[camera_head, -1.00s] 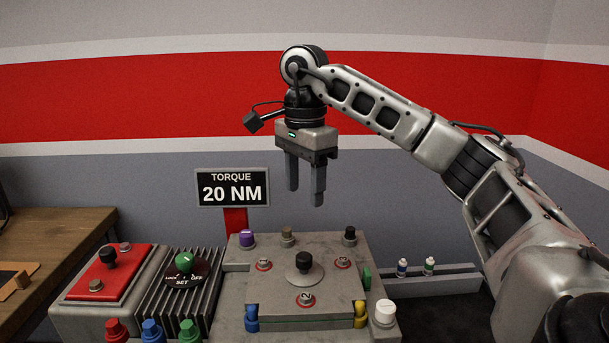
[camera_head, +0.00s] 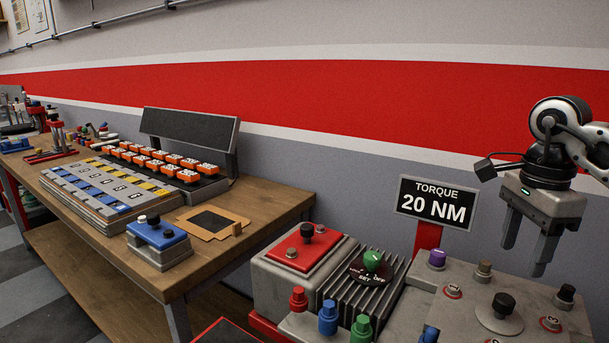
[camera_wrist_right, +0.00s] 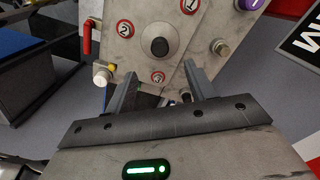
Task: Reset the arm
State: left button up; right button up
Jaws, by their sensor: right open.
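My right gripper (camera_head: 525,240) is at the right of the head view, pointing down above the back of a grey panel (camera_head: 455,320). Its two fingers are apart with nothing between them. In the right wrist view the open fingers (camera_wrist_right: 160,85) point toward the panel, with its black knob (camera_wrist_right: 159,46) and numbered red-ringed buttons beyond the fingertips. The black knob also shows in the head view (camera_head: 503,304). My right arm is cut off by the right edge of the head view. My left gripper is not in view.
A "TORQUE 20 NM" sign (camera_head: 436,203) stands behind the panel, left of the gripper. A ribbed block with a green knob (camera_head: 373,261) and a red-topped box (camera_head: 304,247) stand left of it. Further left, a wooden table (camera_head: 275,207) holds a rack of orange blocks (camera_head: 163,158).

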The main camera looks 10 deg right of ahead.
aim_at(506, 297)
notch_tip(506, 297, down, 10)
jog(key=shift+f, duration=0.4)
dwell(0.3)
